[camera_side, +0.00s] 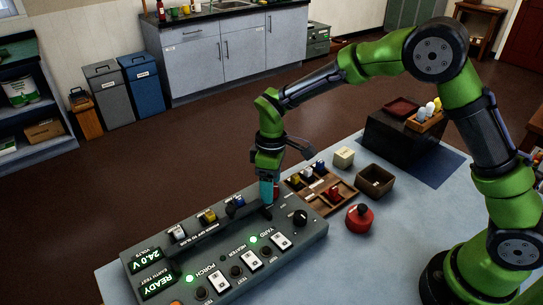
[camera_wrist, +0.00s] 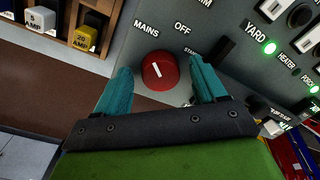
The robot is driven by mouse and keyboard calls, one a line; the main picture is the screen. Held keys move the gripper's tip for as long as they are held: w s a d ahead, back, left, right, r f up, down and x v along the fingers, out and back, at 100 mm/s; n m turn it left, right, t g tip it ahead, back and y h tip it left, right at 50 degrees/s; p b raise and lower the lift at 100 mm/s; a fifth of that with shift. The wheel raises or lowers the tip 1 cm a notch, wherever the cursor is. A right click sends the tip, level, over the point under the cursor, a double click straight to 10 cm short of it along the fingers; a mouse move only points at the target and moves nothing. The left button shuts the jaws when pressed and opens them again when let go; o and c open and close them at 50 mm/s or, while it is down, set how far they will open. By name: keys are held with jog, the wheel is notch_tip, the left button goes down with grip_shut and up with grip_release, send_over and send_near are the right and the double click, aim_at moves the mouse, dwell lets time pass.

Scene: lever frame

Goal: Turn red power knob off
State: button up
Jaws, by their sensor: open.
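The red power knob (camera_wrist: 159,71) is round with a short white line and sits on the grey control panel (camera_side: 135,241). The words MAINS, OFF and a partly covered STAND label lie around it in the wrist view. The white line is slightly tilted; I cannot tell which end points to a setting. My gripper (camera_wrist: 161,66) is open, its teal fingers on either side of the knob, with visible gaps to both. In the side view my gripper (camera_side: 268,196) points down at the panel's far right part and hides most of the knob.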

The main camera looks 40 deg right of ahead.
jog(key=shift+c, duration=0.3)
jog(key=c, duration=1)
jog(key=shift+m, duration=0.3)
jog(key=m, duration=0.4)
jog(key=shift+a+m+t, duration=0.1)
jog(key=shift+m+t, duration=0.2)
jog(key=shift+m, duration=2.3)
jog(key=o, duration=1.1)
jog(key=shift+c, duration=0.2)
